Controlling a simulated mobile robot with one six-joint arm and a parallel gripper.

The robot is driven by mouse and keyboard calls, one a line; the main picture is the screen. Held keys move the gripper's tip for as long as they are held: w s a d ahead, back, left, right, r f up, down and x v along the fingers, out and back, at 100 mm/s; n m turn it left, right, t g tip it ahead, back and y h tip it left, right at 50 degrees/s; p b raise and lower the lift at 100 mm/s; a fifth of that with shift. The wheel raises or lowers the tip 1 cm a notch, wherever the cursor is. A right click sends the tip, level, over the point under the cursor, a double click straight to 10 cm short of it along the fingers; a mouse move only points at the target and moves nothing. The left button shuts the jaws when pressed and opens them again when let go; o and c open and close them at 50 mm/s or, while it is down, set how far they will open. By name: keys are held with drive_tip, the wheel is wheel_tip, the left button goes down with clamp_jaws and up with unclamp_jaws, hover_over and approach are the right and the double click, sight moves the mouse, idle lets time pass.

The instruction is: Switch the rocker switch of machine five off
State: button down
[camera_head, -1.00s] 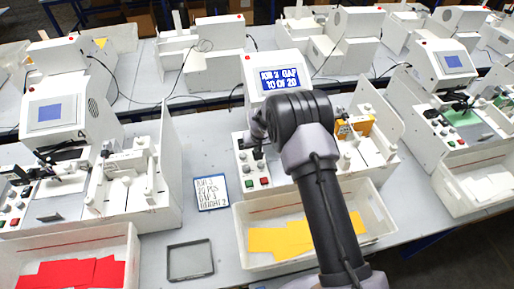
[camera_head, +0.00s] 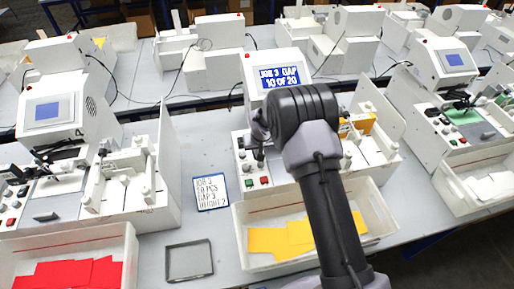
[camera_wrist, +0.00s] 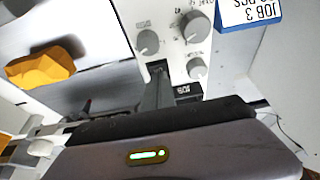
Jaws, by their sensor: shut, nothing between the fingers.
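The middle machine (camera_head: 288,70), white with a lit screen reading "JOB 3 GAP 10 OF 20", stands in front of me; I see no number five on it. My gripper (camera_head: 259,156) is shut and empty, pointing down at the left of its control panel. In the wrist view my shut fingers (camera_wrist: 158,72) are over the panel beside several grey knobs (camera_wrist: 196,27). A small dark labelled part (camera_wrist: 188,90) shows just beside the fingers. I cannot make out the rocker switch; my gripper and wrist cover part of the panel.
A green button (camera_head: 249,183) and red button (camera_head: 265,181) sit at the panel's front. A white bin (camera_head: 245,264) with yellow sheets stands before the machine. A job card (camera_head: 210,192) and empty grey tray (camera_head: 189,260) lie left. Similar machines stand either side.

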drive_tip(key=shift+s+f, duration=0.2)
drive_tip(key=shift+w+r, duration=0.1)
drive_tip(key=shift+r, duration=0.25)
wheel_tip(320, 180, up, 4)
drive_tip(key=shift+f+p, duration=0.25)
drive_tip(key=shift+p, duration=0.5)
drive_tip(key=v, duration=1)
drive_tip(key=shift+s, duration=0.25)
drive_tip(key=shift+d, duration=0.1)
drive_tip(key=shift+b, duration=0.45)
